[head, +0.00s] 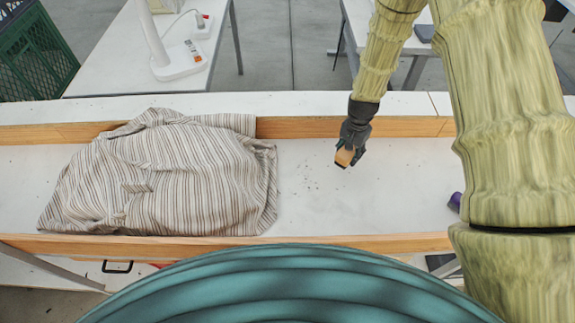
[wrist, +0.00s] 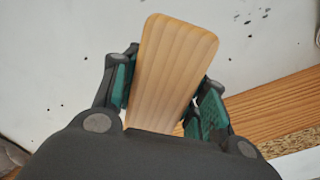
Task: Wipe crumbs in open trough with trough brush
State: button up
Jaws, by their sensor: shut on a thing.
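My gripper (head: 345,153) is shut on a light wooden block, which I take to be the trough brush (head: 344,157). In the wrist view the brush (wrist: 172,65) stands between the green-padded fingers of my gripper (wrist: 165,95); its bristles are hidden. The open trough (head: 390,195) is a long white bed between wooden rails. Small dark crumbs (head: 313,187) lie scattered on its floor, left of and below my gripper in the head view. Crumbs (wrist: 248,20) also show in the wrist view, right of the brush. I cannot tell whether the brush touches the floor.
A striped cloth (head: 170,175) lies heaped over the left part of the trough. A purple thing (head: 455,200) lies at the right, partly hidden by my arm. The rear wooden rail (head: 300,127) runs close behind my gripper. The trough floor between cloth and purple thing is otherwise clear.

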jog(key=shift+r+p, duration=0.55)
jog(key=shift+r, duration=0.75)
